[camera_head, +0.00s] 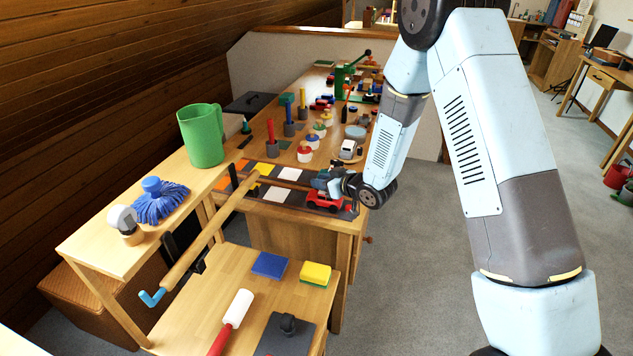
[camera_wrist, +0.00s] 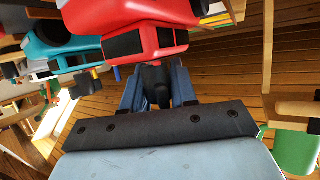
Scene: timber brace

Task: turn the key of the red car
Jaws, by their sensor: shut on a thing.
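The red car (camera_head: 325,202) stands near the front right corner of the long workbench in the head view. In the wrist view the red car (camera_wrist: 146,22) fills the top middle, with dark windows facing me. A dark key (camera_wrist: 154,82) sits at its near end, between the two blue fingers of my gripper (camera_wrist: 156,92). My gripper is shut on the key, close against the car. In the head view my wrist hides part of this spot, and the key cannot be made out there.
A teal car (camera_wrist: 50,38) stands beside the red car. A wooden rail (camera_head: 215,235) with a blue hook end runs along the bench at left. A green mug (camera_head: 202,135) and a blue mop head (camera_head: 160,203) stand on the left shelf. Open floor lies to the right.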

